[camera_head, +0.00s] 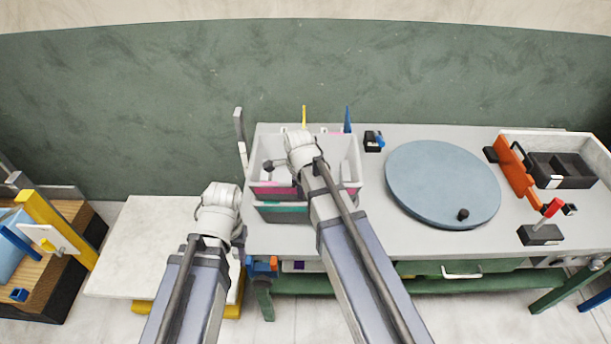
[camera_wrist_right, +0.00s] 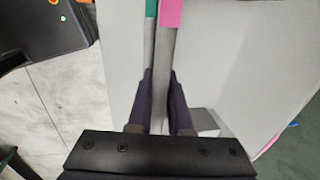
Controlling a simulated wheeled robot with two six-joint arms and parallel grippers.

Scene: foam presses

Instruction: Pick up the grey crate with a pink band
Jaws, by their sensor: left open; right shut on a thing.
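The grey crate with a pink band (camera_head: 264,189) stands at the left part of the worktable, with a second grey crate with a teal band (camera_head: 283,213) showing directly below its front. The pink band (camera_wrist_right: 172,12) also shows in the right wrist view, beside the teal one. My right gripper (camera_wrist_right: 162,92) has its dark fingers on both sides of the pink-banded crate's grey wall and is shut on it. In the head view my right arm hides part of the crate's front. My left gripper (camera_head: 222,222) is open, left of the crates and apart from them; its fingertips are mostly hidden.
A round blue-grey disc (camera_head: 442,182) lies right of the crates. A white tray (camera_head: 552,138) with dark boxes stands at the far right. A small black block with a blue part (camera_head: 374,141) sits behind the disc. A pale platform (camera_head: 140,247) is at the left.

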